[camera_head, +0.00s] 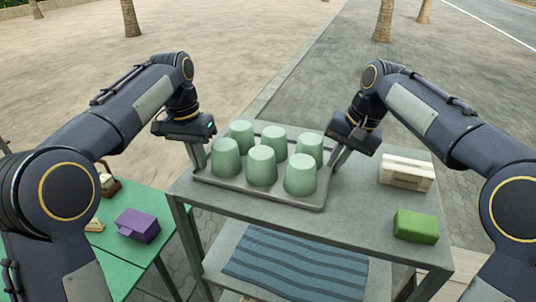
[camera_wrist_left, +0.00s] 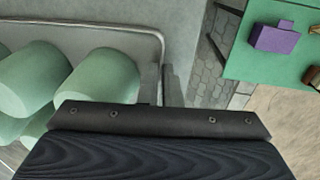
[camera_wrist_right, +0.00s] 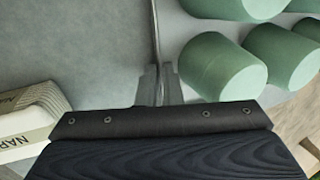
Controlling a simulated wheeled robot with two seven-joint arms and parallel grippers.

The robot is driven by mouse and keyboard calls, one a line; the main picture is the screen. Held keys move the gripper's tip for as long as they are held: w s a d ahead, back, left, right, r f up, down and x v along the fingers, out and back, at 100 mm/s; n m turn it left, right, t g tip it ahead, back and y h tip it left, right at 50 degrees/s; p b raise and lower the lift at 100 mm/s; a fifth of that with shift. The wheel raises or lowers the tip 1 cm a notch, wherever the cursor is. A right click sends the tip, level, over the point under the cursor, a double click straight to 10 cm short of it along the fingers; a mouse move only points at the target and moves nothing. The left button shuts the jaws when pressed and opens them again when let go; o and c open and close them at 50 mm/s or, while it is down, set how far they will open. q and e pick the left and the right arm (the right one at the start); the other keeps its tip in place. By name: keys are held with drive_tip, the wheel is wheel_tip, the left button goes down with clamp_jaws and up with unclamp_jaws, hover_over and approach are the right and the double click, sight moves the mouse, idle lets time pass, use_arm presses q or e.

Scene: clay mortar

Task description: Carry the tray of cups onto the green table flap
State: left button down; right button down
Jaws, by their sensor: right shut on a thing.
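A grey rimmed tray (camera_head: 240,186) with several pale green upside-down cups (camera_head: 261,166) rests on the grey cart top (camera_head: 370,215). My left gripper (camera_head: 198,157) is at the tray's left edge, its fingers pointing down at the rim; whether they press on it is not clear in the left wrist view (camera_wrist_left: 165,88). My right gripper (camera_head: 338,158) is shut on the tray's right rim, with a finger on each side in the right wrist view (camera_wrist_right: 160,85). The green table (camera_head: 165,200) stands left of the cart; I cannot tell where its flap begins.
On the cart's right are a white napkin pack (camera_head: 406,173) and a green block (camera_head: 415,226). A blue striped cloth (camera_head: 295,265) lies on the lower shelf. A purple box (camera_head: 138,225) and a small brown item (camera_head: 108,183) are on the green table. A paved gap separates table and cart.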

use_arm(q)
drive_tip(key=shift+a+r, duration=0.1)
use_arm(e)
drive_tip(key=shift+d+r, duration=0.1)
drive_tip(key=shift+r, duration=0.05)
